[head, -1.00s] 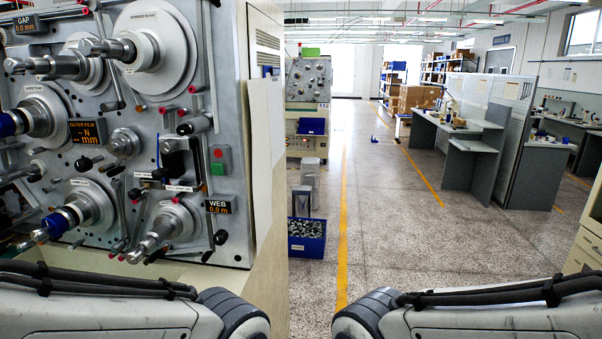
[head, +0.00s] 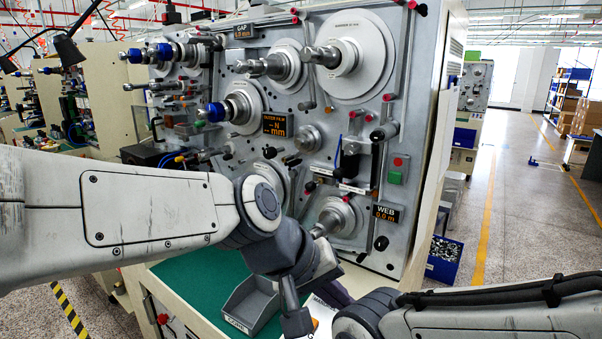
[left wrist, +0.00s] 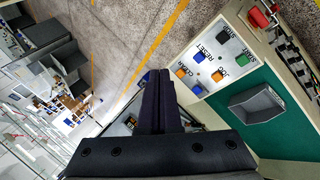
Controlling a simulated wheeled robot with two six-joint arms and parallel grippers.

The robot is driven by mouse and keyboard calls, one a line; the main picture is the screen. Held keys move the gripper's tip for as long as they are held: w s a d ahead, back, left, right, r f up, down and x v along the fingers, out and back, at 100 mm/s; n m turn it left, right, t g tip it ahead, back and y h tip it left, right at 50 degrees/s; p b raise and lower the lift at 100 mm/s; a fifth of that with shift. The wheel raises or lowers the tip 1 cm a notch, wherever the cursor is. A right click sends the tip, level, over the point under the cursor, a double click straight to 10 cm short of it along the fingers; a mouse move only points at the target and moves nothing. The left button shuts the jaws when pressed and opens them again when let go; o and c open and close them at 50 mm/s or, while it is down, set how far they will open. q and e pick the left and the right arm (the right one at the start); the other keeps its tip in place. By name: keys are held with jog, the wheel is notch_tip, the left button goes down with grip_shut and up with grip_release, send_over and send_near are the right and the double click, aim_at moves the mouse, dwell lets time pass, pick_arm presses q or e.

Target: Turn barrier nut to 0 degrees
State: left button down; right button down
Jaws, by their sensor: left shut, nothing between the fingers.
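The winding machine's grey panel (head: 300,170) fills the middle of the head view. It carries several spindles with round flanges. One has a blue collar (head: 215,111), two stand at the top, and a lower spindle (head: 332,220) is at the bottom right. Another at the lower left is partly behind my left arm. I cannot tell which part is the barrier nut; no such label is readable. My left gripper (left wrist: 158,85) shows in the left wrist view, its dark fingers together and empty, apart from the panel. My right gripper is out of view.
Below the panel, a green-topped bench (head: 190,285) holds a grey tray (head: 250,303). The left wrist view shows a button panel (left wrist: 212,57) and a red knob (left wrist: 258,17). A blue bin (head: 443,260) stands on the floor.

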pick_arm(q)
jog(key=w+d+r+n+t+h+p, duration=0.1)
jog(key=w+r+n+t+h, duration=0.45)
jog(key=w+r, duration=0.85)
jog(key=n+t+y+p, duration=0.2)
jog(key=n+t, duration=0.4)
jog(key=n, duration=0.4)
send_near(319, 48)
jog(key=d, duration=0.2)
jog(key=p+x, duration=0.2)
jog(key=x, duration=0.5)
jog(key=shift+s+d, duration=0.2)
jog(key=shift+d, duration=0.05)
jog(key=shift+w+a+f+h, duration=0.25)
jog(key=shift+a, duration=0.05)
jog(key=shift+a+r+b, duration=0.15)
jog(key=shift+b, duration=0.5)
jog(key=shift+r, duration=0.15)
